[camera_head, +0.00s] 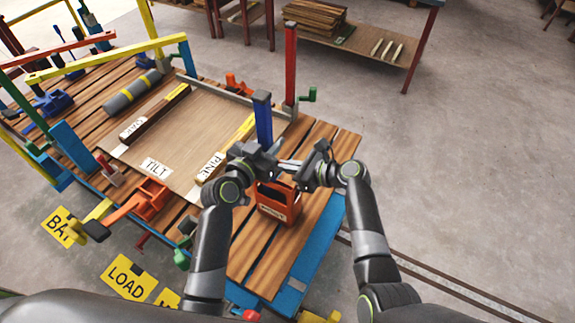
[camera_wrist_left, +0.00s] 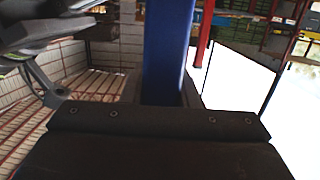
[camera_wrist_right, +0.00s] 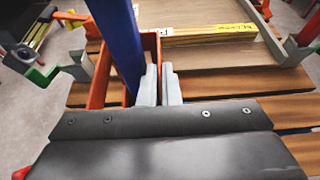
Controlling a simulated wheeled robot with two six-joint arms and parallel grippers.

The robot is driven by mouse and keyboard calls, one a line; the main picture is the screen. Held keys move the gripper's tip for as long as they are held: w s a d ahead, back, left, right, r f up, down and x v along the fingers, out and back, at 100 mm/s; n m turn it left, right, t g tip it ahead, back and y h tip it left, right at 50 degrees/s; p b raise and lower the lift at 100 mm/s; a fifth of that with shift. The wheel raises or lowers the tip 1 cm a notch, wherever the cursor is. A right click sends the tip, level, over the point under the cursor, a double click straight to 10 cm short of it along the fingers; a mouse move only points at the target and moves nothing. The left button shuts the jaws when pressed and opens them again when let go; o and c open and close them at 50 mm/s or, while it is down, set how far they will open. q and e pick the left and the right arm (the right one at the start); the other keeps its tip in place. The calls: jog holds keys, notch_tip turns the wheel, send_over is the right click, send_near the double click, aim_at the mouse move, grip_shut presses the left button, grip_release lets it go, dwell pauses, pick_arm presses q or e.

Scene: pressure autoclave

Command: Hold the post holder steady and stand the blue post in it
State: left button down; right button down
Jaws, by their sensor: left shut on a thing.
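The blue post (camera_head: 263,118) stands roughly upright in the head view, its lower part hidden behind my left gripper (camera_head: 272,153). That gripper is shut on the post, which also rises between its jaws in the left wrist view (camera_wrist_left: 166,55). The orange post holder (camera_head: 276,205) stands on the wooden slats just below. In the right wrist view, the post (camera_wrist_right: 118,40) is beside the holder (camera_wrist_right: 98,88); its lower end is hidden, so I cannot tell whether it is seated. My right gripper (camera_wrist_right: 160,85) has its fingers close together at the holder's wall; whether they clamp it is unclear.
A board tray (camera_head: 165,135) with labelled strips lies behind and left of the holder. A red upright post (camera_head: 291,65) with a green handle stands behind. An orange clamp (camera_head: 150,198) is at the left. The bench's blue edge (camera_head: 318,250) is close on the right.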

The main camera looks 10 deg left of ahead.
pick_arm(q)
jog(key=shift+f, duration=2.6)
jog(key=c, duration=1.1)
grip_release()
jog(key=shift+o, duration=0.3)
jog(key=shift+f, duration=0.1)
jog(key=v, duration=1.2)
